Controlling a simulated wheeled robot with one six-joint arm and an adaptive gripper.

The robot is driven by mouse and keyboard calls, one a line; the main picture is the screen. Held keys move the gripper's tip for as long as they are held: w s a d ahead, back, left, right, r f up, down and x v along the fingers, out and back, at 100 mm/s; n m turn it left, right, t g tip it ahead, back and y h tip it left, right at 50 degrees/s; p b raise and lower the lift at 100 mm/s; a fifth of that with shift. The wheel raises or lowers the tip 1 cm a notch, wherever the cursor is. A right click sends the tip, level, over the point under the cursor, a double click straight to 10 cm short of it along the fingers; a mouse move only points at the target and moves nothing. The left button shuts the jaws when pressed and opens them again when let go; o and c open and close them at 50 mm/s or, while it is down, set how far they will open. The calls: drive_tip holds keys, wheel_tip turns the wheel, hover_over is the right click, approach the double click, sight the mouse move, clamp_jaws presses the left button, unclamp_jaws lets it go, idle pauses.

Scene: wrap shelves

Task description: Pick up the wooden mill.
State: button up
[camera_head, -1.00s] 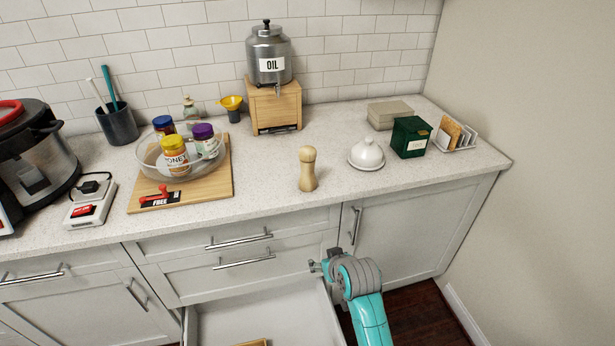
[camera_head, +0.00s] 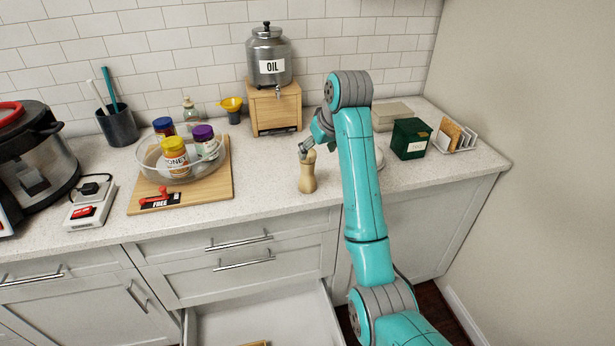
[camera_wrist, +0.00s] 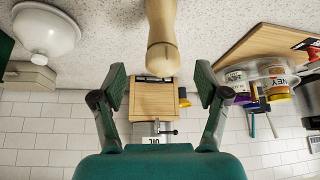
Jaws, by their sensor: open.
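The wooden mill (camera_head: 307,176) is light wood with a rounded top and stands upright on the counter, near its front edge. My gripper (camera_head: 304,150) is at the mill's top in the head view, where my arm comes in from the right. In the wrist view the picture is upside down, and the mill (camera_wrist: 161,30) reaches down from the top edge. Its rounded head lies just beyond the gap between the open fingers of my gripper (camera_wrist: 160,88). Nothing is held. Whether a finger touches the mill I cannot tell.
A white domed dish (camera_wrist: 46,32) is beside the mill, mostly hidden by my arm in the head view. The oil dispenser (camera_head: 269,55) on its wooden stand (camera_head: 273,106) is behind. A cutting board (camera_head: 222,186) with jars is left. A drawer (camera_head: 215,320) is open below.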

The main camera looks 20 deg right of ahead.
sight(307, 166)
drive_tip(key=shift+w+r, duration=0.1)
drive_tip(key=shift+r, duration=0.05)
drive_tip(key=x, duration=1)
drive_tip(key=shift+w+a+f, duration=0.15)
drive_tip(key=shift+a+f, duration=0.05)
drive_tip(key=shift+f, duration=0.05)
drive_tip(key=c, duration=1.4)
